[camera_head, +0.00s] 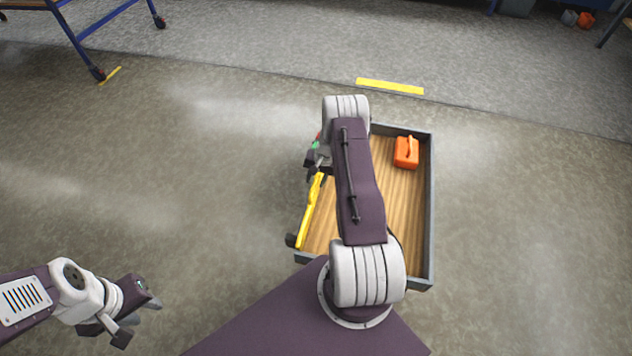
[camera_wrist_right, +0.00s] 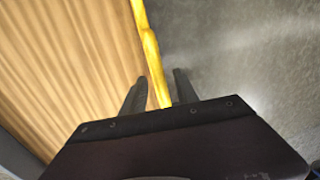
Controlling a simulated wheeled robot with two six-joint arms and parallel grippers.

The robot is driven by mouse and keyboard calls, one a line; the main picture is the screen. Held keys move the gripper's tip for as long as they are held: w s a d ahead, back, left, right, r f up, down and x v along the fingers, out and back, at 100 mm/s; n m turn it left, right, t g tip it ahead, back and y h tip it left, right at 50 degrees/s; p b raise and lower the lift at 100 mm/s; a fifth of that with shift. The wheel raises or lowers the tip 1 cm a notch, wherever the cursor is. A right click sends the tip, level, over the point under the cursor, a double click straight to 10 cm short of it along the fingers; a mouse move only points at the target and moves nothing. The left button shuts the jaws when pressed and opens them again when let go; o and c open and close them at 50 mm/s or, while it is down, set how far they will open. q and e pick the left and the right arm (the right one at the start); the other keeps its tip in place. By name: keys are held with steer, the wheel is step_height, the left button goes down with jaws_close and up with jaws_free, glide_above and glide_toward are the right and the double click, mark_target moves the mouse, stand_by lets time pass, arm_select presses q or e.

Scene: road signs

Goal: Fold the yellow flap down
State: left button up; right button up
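The yellow flap (camera_head: 309,212) is a long narrow bar along the left edge of a wood-floored tray (camera_head: 432,200) in the head view. It also shows in the right wrist view (camera_wrist_right: 150,50), running between the fingers. My right gripper (camera_head: 320,176) is at the flap's far end, partly hidden by my arm. In the wrist view its two dark fingers (camera_wrist_right: 158,92) are apart, one on each side of the flap, with gaps visible. My left gripper (camera_head: 139,322) is open and empty at the lower left, away from the tray.
An orange can (camera_head: 406,152) stands in the tray's far right corner. My right arm hides the tray's middle. A blue-framed cart (camera_head: 75,35) stands at the upper left. Yellow floor marking (camera_head: 390,86) lies beyond the tray. The floor left of the tray is clear.

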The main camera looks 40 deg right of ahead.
steer(key=shift+c, duration=0.4)
jaws_close()
stand_by(1.0)
